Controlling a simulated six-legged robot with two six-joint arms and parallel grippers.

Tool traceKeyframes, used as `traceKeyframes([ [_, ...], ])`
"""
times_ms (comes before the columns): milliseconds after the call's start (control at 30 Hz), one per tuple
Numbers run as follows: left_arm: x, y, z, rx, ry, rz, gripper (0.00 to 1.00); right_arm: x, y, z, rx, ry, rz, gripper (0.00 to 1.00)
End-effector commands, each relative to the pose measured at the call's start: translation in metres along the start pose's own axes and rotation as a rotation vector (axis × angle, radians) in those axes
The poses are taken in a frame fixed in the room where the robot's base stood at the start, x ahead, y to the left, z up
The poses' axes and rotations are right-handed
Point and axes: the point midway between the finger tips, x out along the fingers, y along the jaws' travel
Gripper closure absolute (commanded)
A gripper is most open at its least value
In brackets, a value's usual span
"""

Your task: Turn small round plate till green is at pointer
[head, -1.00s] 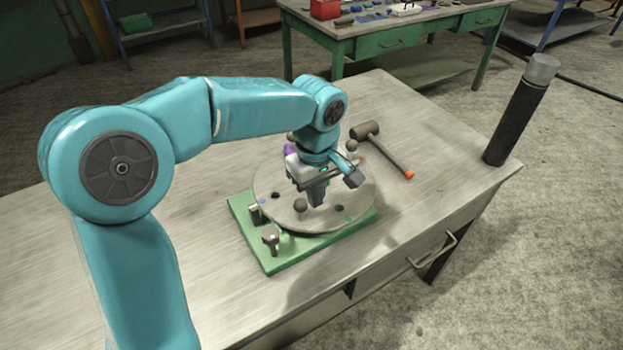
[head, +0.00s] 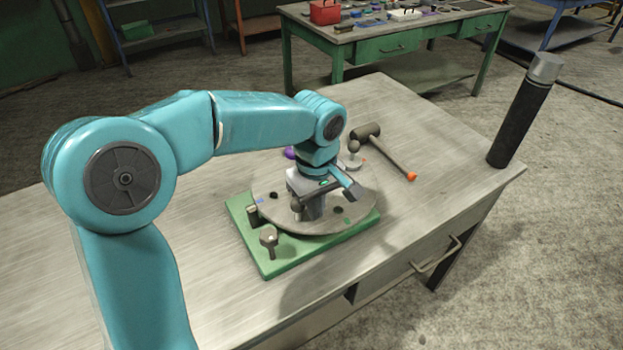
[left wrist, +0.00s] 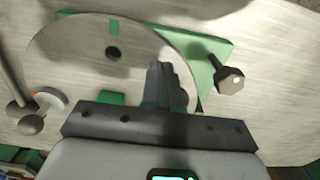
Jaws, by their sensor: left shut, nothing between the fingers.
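The round grey plate (head: 318,228) lies on a green base (head: 290,262) on the workbench. Its green mark (head: 347,221) is at the front right in the head view; it shows at the top in the left wrist view (left wrist: 114,27). A blue mark (head: 259,201) is at its left rim. Contact cannot be told. The arm hides part of the plate.
A bolt-like knob (head: 268,238) stands on the base's front left corner. A hammer (head: 390,156) lies behind the plate at right. A dark cylinder (head: 520,115) stands at the bench's right corner. The bench's front left is clear.

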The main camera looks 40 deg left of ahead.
Motion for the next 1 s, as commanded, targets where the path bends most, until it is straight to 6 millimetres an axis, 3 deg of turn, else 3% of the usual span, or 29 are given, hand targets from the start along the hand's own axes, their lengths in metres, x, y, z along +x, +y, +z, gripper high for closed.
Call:
traceKeyframes([
  [1000, -0.001, -0.015, -0.012, -0.001, 0.0, 0.0, 1.0, 0.002, 0.001, 0.0, 0.0, 0.0, 0.0, 0.57],
])
